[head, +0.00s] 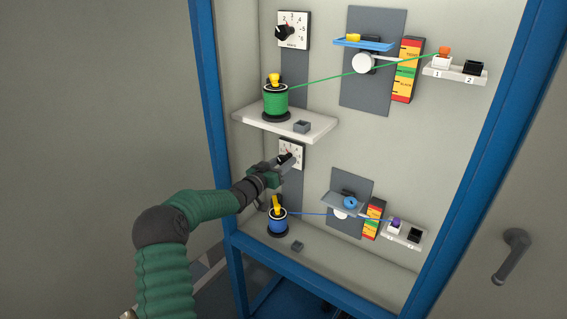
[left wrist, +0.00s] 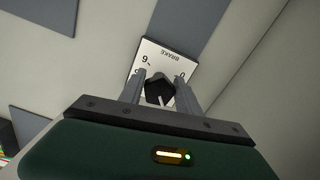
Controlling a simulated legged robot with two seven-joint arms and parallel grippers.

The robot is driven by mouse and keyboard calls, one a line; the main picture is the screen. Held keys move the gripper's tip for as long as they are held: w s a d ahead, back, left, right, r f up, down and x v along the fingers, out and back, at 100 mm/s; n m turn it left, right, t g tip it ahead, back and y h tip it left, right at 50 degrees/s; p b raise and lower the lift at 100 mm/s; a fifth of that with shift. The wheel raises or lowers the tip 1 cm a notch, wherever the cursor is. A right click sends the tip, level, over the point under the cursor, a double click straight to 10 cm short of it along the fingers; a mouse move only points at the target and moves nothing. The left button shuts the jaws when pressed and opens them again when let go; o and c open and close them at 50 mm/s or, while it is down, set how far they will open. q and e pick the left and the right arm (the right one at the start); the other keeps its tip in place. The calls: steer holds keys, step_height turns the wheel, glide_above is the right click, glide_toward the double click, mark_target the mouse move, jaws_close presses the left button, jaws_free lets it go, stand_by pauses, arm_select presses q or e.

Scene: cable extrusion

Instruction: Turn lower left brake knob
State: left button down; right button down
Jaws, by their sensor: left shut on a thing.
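The lower left brake knob (head: 284,159) is a black knob on a white dial plate (head: 298,151), set on a grey strip on the cabinet's back wall. In the left wrist view the knob (left wrist: 159,91) sits between my two grey fingers, under the upside-down word BRAKE on the plate (left wrist: 165,60). My left gripper (head: 281,161) is shut on the knob and partly covers it in the head view; it also shows in the left wrist view (left wrist: 160,92). Most dial numbers are hidden by the fingers. My right gripper is not in view.
Above is an upper brake dial (head: 293,30) and a green spool (head: 276,99) on a white shelf (head: 250,117). A blue spool (head: 278,220) stands below my gripper, its blue cable running right. Blue frame posts (head: 210,100) bound the cabinet; a door handle (head: 513,254) is right.

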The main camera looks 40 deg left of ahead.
arm_select(q)
steer(key=shift+a+r, duration=0.1)
steer(key=shift+r+n+p, duration=0.15)
steer(key=shift+n+p, duration=0.45)
steer(key=shift+p, duration=0.35)
steer(key=n+p, duration=0.2)
steer(key=shift+p, duration=0.3)
steer(key=shift+n+p, duration=0.85)
steer(key=shift+n, duration=0.35)
steer(key=shift+n+p, duration=0.6)
steer(key=shift+n, duration=0.5)
